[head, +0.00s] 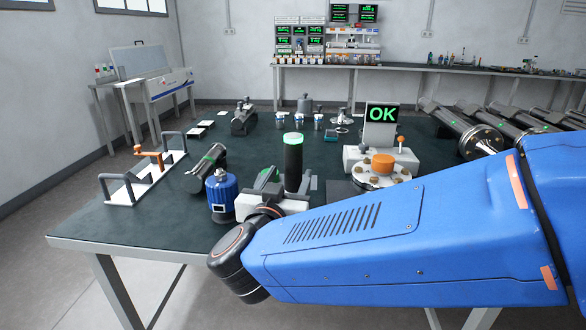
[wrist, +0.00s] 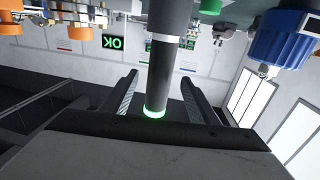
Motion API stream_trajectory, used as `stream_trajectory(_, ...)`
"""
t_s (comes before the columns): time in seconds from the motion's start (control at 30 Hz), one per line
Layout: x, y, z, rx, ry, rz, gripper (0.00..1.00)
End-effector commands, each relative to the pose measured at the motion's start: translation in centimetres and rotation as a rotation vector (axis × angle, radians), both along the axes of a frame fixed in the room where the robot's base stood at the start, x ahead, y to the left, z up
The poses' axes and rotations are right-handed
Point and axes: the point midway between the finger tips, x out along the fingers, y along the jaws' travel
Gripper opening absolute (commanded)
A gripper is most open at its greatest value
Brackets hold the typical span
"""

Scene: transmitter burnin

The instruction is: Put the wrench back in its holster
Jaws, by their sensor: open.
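My gripper (head: 288,185) is open, low over the near part of the table. Its two fingers also show in the wrist view (wrist: 158,100), one on each side of an upright black cylinder (head: 293,165) with a glowing green top ring. The same cylinder (wrist: 160,75) hangs downward in the tilted wrist view, with visible gaps to both fingers. I cannot surely make out a wrench or its holster. An orange T-shaped handle (head: 149,155) stands on a white rack (head: 120,191) with grey handles at the table's left.
A blue canister (head: 221,193) and a lying dark cylinder (head: 206,167) stand close left of my gripper. A fixture with a bolted flange and orange cap (head: 383,163) is to the right, below an OK display (head: 382,114). Bare table (head: 110,222) shows at front left.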

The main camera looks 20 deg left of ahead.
Motion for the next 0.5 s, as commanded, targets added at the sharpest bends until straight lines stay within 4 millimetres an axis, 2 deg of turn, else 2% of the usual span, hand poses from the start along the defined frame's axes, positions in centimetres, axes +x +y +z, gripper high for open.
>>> stream_trajectory(0.03, -1.1, 0.0, 0.0, 0.000, -0.001, 0.004, 0.55)
stream_trajectory(0.2, -3.9, -0.3, 0.1, 0.000, -0.001, 0.005, 0.55)
stream_trajectory(0.5, -7.9, -0.8, 0.1, 0.001, -0.001, 0.002, 0.55)
